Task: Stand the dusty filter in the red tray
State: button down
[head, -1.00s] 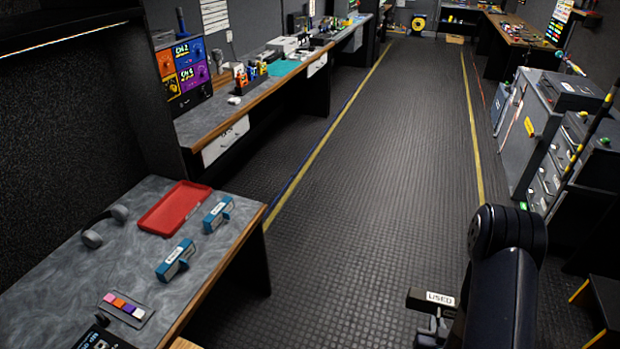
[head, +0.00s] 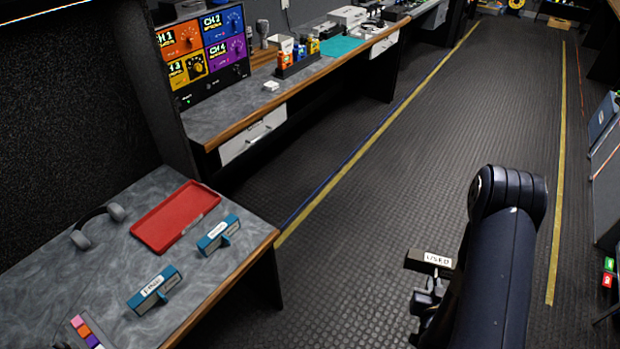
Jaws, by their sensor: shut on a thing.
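My gripper (head: 424,296) is low at the right of the head view, partly hidden by my arm. It is shut on a dark block with a white label reading "USED" (head: 430,260), which I take to be the dusty filter. The block is held up over the floor, clear of any surface. The red tray (head: 176,216) lies flat and empty on the grey table at the left, well apart from my gripper.
Two blue labelled blocks stand on the table, one (head: 218,235) beside the tray and one (head: 154,290) nearer me. Grey headphones (head: 97,226) lie left of the tray. A color strip (head: 86,333) is at the near edge. The floor (head: 340,270) between table and arm is clear.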

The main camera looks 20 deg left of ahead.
aim_at(196, 202)
jog(key=i+u, duration=0.15)
jog(key=i, duration=0.6)
jog(key=i+l+u, duration=0.15)
jog(key=i, duration=0.55)
jog(key=i+l+u, duration=0.1)
jog(key=i+u, duration=0.15)
jog(key=u, duration=0.15)
jog(key=i+l+u, duration=0.15)
jog(key=u, duration=0.2)
jog(key=i+l+u, duration=0.2)
jog(key=u, duration=0.2)
jog(key=i+l+u, duration=0.2)
jog(key=u, duration=0.2)
jog(key=i+l+u, duration=0.2)
jog(key=u, duration=0.25)
jog(key=i+l+u, duration=0.2)
jog(key=l+u, duration=0.25)
jog(key=i+l+u, duration=0.1)
jog(key=l+u, duration=0.3)
